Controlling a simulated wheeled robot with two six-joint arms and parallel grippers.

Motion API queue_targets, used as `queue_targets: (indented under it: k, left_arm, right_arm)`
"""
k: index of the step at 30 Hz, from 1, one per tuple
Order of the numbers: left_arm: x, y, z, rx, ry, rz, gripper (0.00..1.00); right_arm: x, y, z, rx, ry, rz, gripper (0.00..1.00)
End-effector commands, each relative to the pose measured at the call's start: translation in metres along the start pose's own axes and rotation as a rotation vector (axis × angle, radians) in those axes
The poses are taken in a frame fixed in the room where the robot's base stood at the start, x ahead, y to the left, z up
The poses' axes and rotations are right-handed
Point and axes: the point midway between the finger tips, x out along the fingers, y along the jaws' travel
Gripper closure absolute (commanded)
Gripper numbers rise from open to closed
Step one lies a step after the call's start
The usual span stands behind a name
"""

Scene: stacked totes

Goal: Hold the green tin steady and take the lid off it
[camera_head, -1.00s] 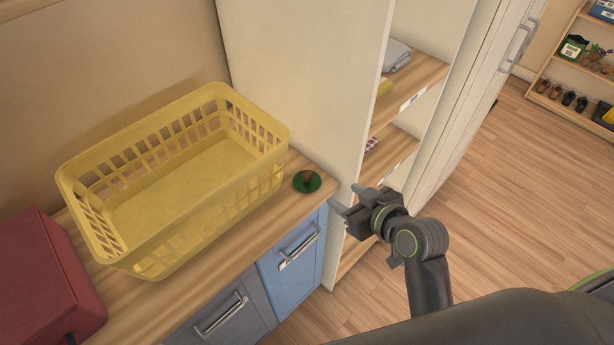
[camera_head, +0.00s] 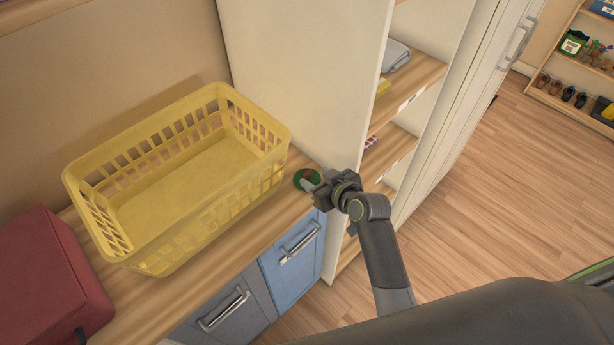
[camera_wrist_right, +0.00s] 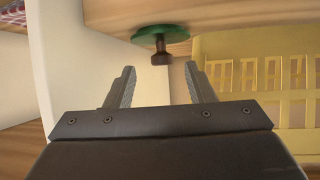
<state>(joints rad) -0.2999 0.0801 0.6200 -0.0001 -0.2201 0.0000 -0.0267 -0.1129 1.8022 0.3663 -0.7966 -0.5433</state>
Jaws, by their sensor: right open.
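A green round lid (camera_head: 299,177) with a brown knob lies flat at the right end of the wooden counter, partly hidden by my right gripper in the head view. In the right wrist view the lid (camera_wrist_right: 172,32) and its knob (camera_wrist_right: 160,57) show just beyond the fingertips. No tin body can be made out under the lid. My right gripper (camera_head: 311,190) is at the lid in the head view. In the right wrist view (camera_wrist_right: 160,70) its jaws are open and empty, with the knob lined up between and ahead of them. My left gripper is not in view.
A yellow basket (camera_head: 165,240) stands on the counter (camera_head: 225,253) left of the lid. A red box (camera_head: 50,280) is at the far left. A tall cream cabinet (camera_head: 300,80) with open shelves rises behind and right of the lid. Drawers are below the counter.

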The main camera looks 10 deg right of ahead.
Motion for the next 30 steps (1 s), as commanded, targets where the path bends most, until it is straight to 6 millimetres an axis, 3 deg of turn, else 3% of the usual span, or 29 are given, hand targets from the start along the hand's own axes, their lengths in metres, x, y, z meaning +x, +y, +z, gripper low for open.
queue_targets:
  k: [5,18,28,30]
  left_arm:
    - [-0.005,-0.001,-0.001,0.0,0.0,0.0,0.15]
    - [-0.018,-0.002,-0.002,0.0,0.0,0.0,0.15]
    - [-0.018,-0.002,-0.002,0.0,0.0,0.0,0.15]
    - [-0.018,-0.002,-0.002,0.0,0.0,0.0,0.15]
  right_arm:
    - [0.008,-0.001,-0.002,0.001,-0.001,-0.001,0.51]
    - [0.05,-0.003,-0.001,0.0,-0.002,-0.001,0.51]
    - [0.053,-0.003,-0.001,0.0,0.0,0.0,0.51]
    - [0.053,-0.003,-0.001,0.0,0.0,0.0,0.6]
